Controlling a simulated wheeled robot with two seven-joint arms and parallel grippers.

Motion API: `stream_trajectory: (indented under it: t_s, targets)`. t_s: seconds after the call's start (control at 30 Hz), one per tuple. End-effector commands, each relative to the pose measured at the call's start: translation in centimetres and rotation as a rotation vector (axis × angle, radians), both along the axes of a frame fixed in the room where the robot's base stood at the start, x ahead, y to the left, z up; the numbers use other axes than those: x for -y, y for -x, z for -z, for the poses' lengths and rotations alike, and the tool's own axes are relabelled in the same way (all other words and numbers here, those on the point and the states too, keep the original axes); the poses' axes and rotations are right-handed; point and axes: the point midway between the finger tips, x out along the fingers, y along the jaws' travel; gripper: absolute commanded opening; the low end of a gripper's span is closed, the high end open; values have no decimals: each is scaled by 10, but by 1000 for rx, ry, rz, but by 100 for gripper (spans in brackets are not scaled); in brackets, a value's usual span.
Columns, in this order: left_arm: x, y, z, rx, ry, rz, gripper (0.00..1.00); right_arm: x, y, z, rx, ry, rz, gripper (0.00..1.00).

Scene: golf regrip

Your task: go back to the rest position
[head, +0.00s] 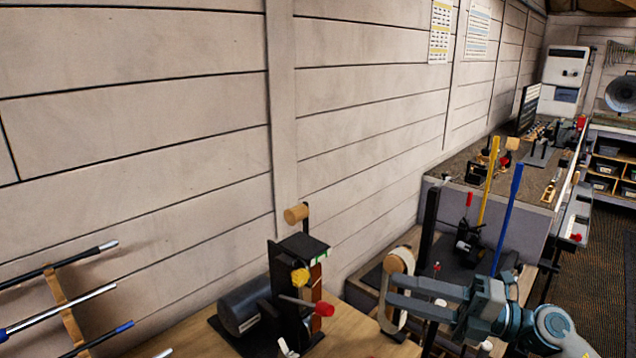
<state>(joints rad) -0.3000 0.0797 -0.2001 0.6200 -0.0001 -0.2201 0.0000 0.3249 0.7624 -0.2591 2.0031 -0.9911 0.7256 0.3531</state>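My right gripper (390,290) shows at the lower right, its arm coming in from the bottom right corner. Its two grey fingers point left with a gap between them, and I see nothing held in the gap. The fingertips overlap a tan and white tape roll (401,262) in the picture; I cannot tell whether they touch it. My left gripper is not in view.
A bench machine (300,275) with a dark cylinder and a red knob stands on the wooden bench (170,335). Golf shafts (60,270) lie on a wooden rack at the left. Upright yellow (488,180) and blue (509,215) shafts stand behind my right gripper. Dark floor (605,270) lies right.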

Motion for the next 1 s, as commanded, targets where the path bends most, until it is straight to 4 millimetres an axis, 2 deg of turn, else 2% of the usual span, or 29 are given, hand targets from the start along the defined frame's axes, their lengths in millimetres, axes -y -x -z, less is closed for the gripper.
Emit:
stream_trajectory:
  t_s: [0.23,0.37,0.47,0.57,0.77,0.87,1.0]
  targets:
    - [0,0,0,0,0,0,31,1,-9,-10,-86,-290,163,33]
    - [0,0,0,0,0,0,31,15,-16,-6,-170,-456,288,33]
    - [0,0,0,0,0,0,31,30,-21,5,-246,-569,396,33]
    - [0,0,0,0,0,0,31,46,-24,24,-337,-670,509,33]
    - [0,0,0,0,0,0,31,78,-19,81,-552,-829,748,33]
    - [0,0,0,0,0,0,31,91,-9,118,-676,-884,873,33]
    - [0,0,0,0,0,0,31,104,17,175,-866,-934,1043,33]
